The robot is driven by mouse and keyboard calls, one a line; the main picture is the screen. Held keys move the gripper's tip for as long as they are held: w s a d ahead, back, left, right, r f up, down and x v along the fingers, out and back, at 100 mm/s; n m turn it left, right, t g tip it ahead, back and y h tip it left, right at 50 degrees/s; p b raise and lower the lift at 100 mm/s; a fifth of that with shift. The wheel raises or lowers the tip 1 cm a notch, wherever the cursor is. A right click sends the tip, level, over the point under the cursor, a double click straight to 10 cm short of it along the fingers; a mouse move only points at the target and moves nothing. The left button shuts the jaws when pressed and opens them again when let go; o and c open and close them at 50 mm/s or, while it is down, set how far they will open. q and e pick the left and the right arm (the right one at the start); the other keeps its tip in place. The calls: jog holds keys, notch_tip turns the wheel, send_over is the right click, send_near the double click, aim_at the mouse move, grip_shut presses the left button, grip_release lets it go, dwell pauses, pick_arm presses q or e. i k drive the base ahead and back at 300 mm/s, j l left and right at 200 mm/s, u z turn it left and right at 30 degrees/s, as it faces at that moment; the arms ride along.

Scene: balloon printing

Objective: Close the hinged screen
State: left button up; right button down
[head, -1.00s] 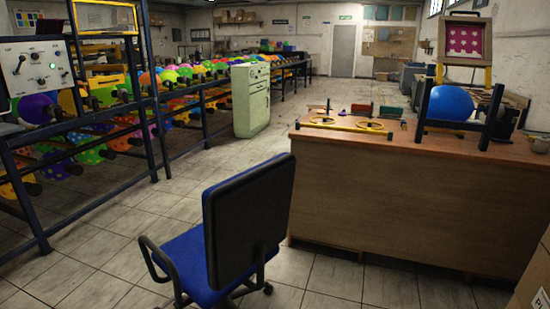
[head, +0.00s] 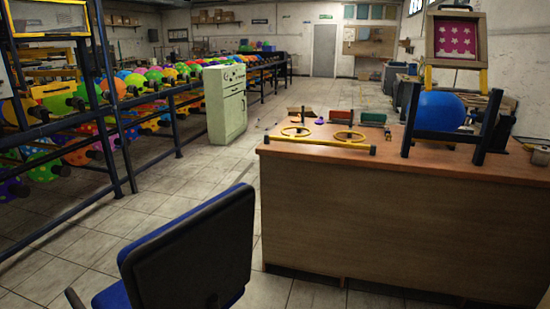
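The hinged screen (head: 455,40) is a wooden frame with a pink panel of white stars. It stands raised at the top right, above the desk (head: 330,215), with yellow supports under it. Below it a blue balloon (head: 440,111) sits in a dark stand (head: 450,136) on the desk's right part. Neither of my grippers shows in the head view.
A blue office chair (head: 195,255) stands in front of the desk at lower left. Yellow rings (head: 296,131) on a bar and small tools lie on the desk. Racks of colourful balloons (head: 80,150) line the left, beside a pale green cabinet (head: 226,103). Tiled floor (head: 190,180) between is open.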

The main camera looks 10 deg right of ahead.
aim_at(455, 40)
jog(key=i+l+z, duration=0.15)
jog(key=i+l, duration=0.45)
jog(key=i+l+z, duration=0.1)
jog(key=i+l, duration=0.55)
